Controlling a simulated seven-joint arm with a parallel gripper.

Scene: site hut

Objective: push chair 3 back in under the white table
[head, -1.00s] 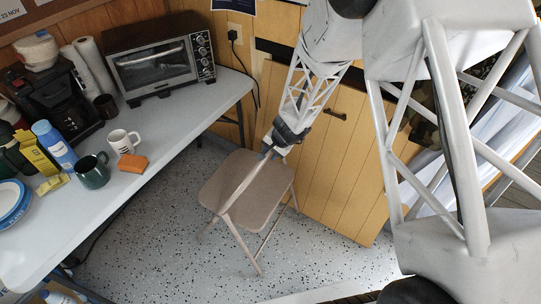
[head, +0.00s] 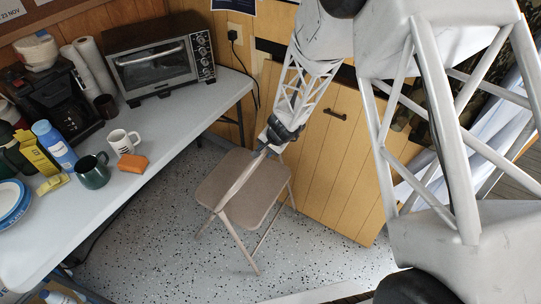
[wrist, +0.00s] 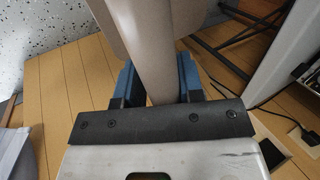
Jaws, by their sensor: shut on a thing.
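A beige folding chair (head: 240,185) stands on the speckled floor to the right of the white table (head: 150,185), close to its edge. I cannot read a number on it. My gripper (head: 265,146) is at the top of the chair's back frame. In the wrist view, the two blue fingers (wrist: 156,82) are shut on a beige bar (wrist: 153,50) of the chair, one on each side. The chair's seat lies below and left of my gripper in the head view. Part of the back frame is hidden behind my gripper and arm.
A toaster oven (head: 160,58), a white mug (head: 124,141), a green mug (head: 92,171) and an orange block (head: 133,163) stand on the table. Floor (head: 160,245) is clear at the chair's left.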

